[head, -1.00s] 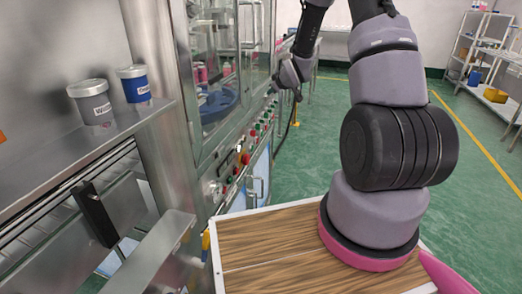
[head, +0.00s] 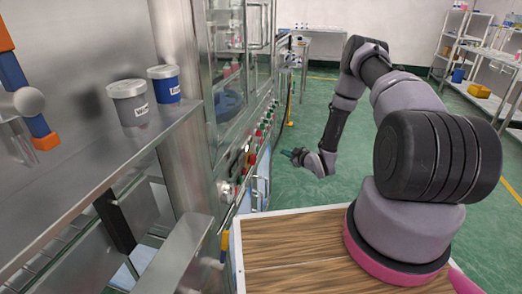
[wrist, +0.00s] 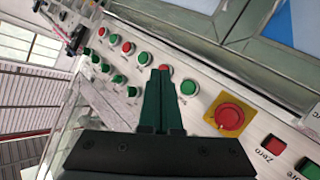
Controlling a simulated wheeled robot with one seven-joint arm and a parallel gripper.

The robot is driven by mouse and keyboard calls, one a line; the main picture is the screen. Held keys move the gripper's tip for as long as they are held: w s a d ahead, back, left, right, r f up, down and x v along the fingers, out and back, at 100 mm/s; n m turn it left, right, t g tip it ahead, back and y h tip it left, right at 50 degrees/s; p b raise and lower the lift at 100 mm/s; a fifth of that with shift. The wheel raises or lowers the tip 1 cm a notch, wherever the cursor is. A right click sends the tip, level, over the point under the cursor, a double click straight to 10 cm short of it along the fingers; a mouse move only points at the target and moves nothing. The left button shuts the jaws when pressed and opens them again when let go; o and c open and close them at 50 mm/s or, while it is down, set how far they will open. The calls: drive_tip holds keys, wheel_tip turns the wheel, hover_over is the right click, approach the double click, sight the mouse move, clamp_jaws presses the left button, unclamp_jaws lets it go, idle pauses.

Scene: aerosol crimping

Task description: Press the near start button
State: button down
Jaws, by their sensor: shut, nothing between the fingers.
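The start button is one of several round green buttons on the machine's control panel; I cannot read which label is its own. In the wrist view the nearest green button (wrist: 189,88) sits just right of my fingertips, with a red button (wrist: 166,68) close at the tips. My gripper (wrist: 160,70) is shut and empty, its dark green fingers pointing towards the panel; contact is not visible. In the head view my gripper (head: 296,156) hangs right of the panel's button row (head: 262,128), with a visible gap.
A red emergency knob (wrist: 229,116) on a yellow plate lies right of the buttons, then a square red Zero button (wrist: 273,145). In the head view, two lidded tubs, grey (head: 130,104) and blue (head: 165,86), stand on a metal shelf.

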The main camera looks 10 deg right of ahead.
drive_tip(key=shift+a, duration=0.1)
drive_tip(key=w+a, duration=0.3)
drive_tip(key=a, duration=0.5)
drive_tip(key=shift+w, duration=0.2)
idle(2.1)
drive_tip(key=shift+w+a, duration=0.15)
drive_tip(key=shift+a, duration=0.2)
drive_tip(key=shift+w+a, duration=0.15)
drive_tip(key=shift+a, duration=0.25)
idle(0.4)
idle(0.4)
drive_tip(key=shift+s+d, duration=0.3)
drive_tip(key=shift+d, duration=0.45)
drive_tip(key=shift+s+d, duration=0.3)
drive_tip(key=shift+d, duration=0.5)
drive_tip(key=shift+s+d, duration=0.35)
drive_tip(key=shift+d, duration=0.4)
drive_tip(key=shift+s+d, duration=0.3)
drive_tip(key=shift+d, duration=0.5)
